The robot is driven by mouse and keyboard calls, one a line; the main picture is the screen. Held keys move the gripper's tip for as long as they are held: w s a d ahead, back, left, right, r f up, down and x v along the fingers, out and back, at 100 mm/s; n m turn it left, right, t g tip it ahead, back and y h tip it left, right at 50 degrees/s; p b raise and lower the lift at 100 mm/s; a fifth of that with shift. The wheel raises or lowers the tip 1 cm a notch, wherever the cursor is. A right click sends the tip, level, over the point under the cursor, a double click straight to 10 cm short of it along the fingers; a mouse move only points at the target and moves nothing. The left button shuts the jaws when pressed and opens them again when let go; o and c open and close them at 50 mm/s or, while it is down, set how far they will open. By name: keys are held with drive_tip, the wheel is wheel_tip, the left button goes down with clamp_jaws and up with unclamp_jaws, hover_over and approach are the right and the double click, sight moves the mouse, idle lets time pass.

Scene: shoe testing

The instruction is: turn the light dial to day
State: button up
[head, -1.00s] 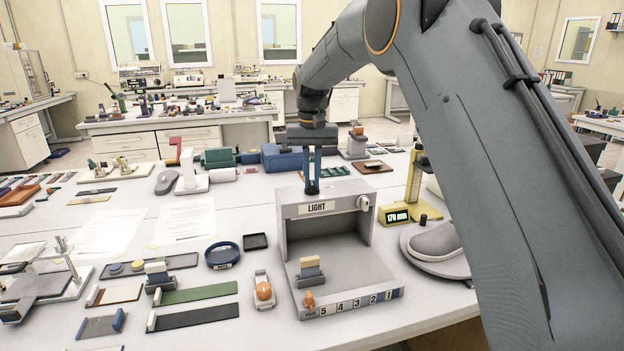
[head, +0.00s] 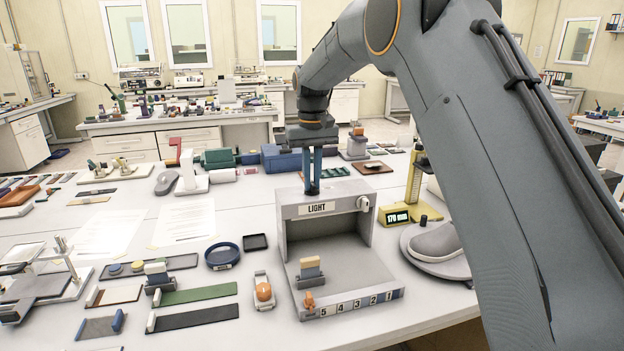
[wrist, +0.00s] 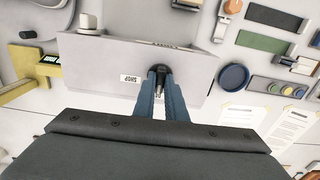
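The grey light box (head: 295,235) stands on the table with a LIGHT label on its upper front. In the wrist view its top panel (wrist: 205,80) carries a small dark light dial (wrist: 158,69), with a white SHOP label beside it. No DAY label can be made out; the gripper covers part of the panel. My gripper (head: 314,190) points down at the back of the box top. In the wrist view its blue fingers (wrist: 164,82) are close together, one on each side of the dial, and appear shut on it.
A pale knob (head: 362,203) sits at the box's upper right front corner. A yellow gauge (head: 397,216) reading 170 mm and a shoe on a round stand (head: 438,248) are to the right. A blue ring dish (head: 222,256) and sample strips lie left.

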sight(312, 183)
drive_tip(key=o, duration=0.4)
drive_tip(key=shift+r+b, duration=1.25)
drive_tip(key=shift+r, duration=2.7)
drive_tip(key=s+d+f+m, duration=0.1)
drive_tip(key=s+d+f, duration=0.5)
drive_tip(key=s, duration=0.5)
drive_tip(key=s+d+f+m+t+b, duration=0.1)
drive_tip(key=s+d+f, duration=0.6)
drive_tip(key=s+f, duration=0.2)
drive_tip(key=s+d+f+m, duration=0.1)
drive_tip(key=s+d+f, duration=0.6)
drive_tip(key=s, duration=0.6)
drive_tip(key=shift+s+f, duration=0.1)
drive_tip(key=shift+f, duration=0.55)
